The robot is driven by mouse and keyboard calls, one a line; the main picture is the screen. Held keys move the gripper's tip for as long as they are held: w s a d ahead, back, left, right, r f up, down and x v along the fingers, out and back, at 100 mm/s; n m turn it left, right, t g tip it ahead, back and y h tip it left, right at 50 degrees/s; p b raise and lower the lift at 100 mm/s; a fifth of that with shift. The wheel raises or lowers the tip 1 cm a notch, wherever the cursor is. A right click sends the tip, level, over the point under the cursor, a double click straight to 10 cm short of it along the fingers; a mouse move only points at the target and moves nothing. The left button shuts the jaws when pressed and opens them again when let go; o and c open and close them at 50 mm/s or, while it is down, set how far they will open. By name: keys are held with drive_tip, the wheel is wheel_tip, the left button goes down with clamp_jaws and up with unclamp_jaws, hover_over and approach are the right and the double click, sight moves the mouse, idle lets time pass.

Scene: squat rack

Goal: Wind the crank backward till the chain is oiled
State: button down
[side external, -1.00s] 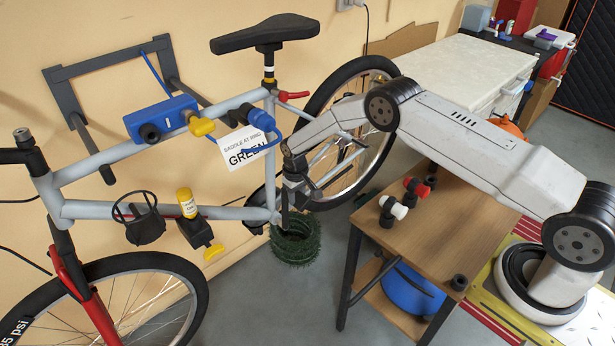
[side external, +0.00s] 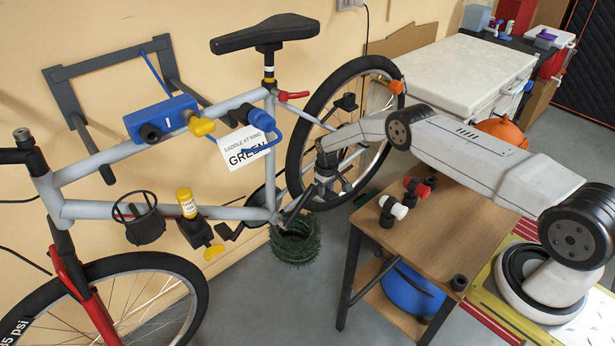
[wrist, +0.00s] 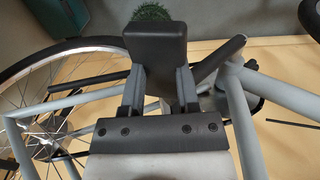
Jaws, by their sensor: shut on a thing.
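The bicycle (side external: 120,209) hangs from a wall stand, with its rear wheel (side external: 296,130) at the centre of the side view. My gripper (side external: 324,178) is beside the lower part of that wheel. In the wrist view my gripper (wrist: 158,78) is shut on a dark block, seemingly the crank's pedal (wrist: 160,42). The crank arm (side external: 296,206) slants up and right from the bottom bracket to my gripper. The opposite pedal (side external: 228,231) shows low on the left. I cannot make out the chain's surface.
A wooden bench (side external: 440,235) with red and white knobbed parts stands right of the wheel, below my arm. A sign (side external: 244,149) reading "GREEN" hangs at the frame. A white-topped cabinet (side external: 470,72) stands behind.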

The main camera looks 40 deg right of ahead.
drive_tip(key=shift+d+f, duration=1.65)
drive_tip(key=shift+f, duration=0.1)
drive_tip(key=shift+d, duration=0.1)
drive_tip(key=shift+c, duration=1.6)
unclamp_jaws()
drive_tip(key=shift+f, duration=0.1)
drive_tip(key=shift+a, duration=0.2)
drive_tip(key=shift+r, duration=0.2)
wheel_tip(320, 180, up, 7)
drive_tip(key=shift+r, duration=0.2)
